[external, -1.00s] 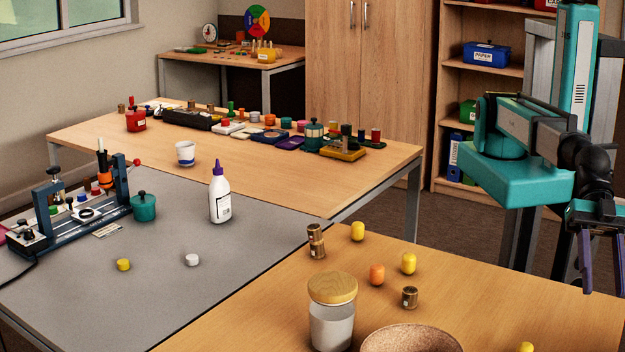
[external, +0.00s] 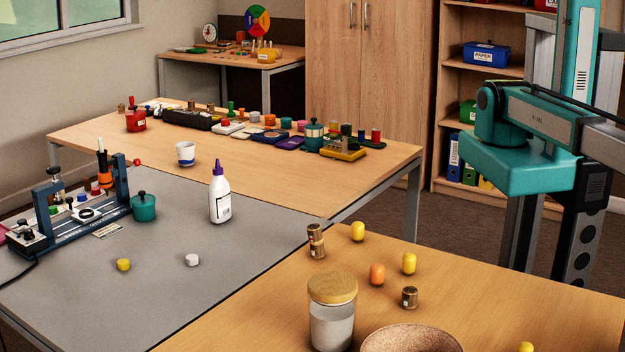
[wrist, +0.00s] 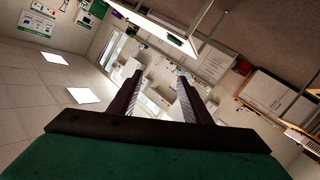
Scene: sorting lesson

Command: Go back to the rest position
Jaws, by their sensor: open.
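My gripper (wrist: 158,98) shows in the wrist view with its two dark fingers apart and nothing between them. Beyond the fingers the wrist view shows the room at a tilt, with white cabinets and a pale wall, and no table object close by. In the external view my teal arm stands at the right side, turned toward the right edge. The gripper itself is outside the external view.
The near wooden table holds a lidded jar (external: 332,312), a bowl (external: 412,340), yellow capsules (external: 409,263), an orange capsule (external: 377,274) and small brown cylinders (external: 409,297). A white bottle (external: 220,195) stands on the grey mat (external: 170,290). A shelf (external: 480,110) stands behind my arm.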

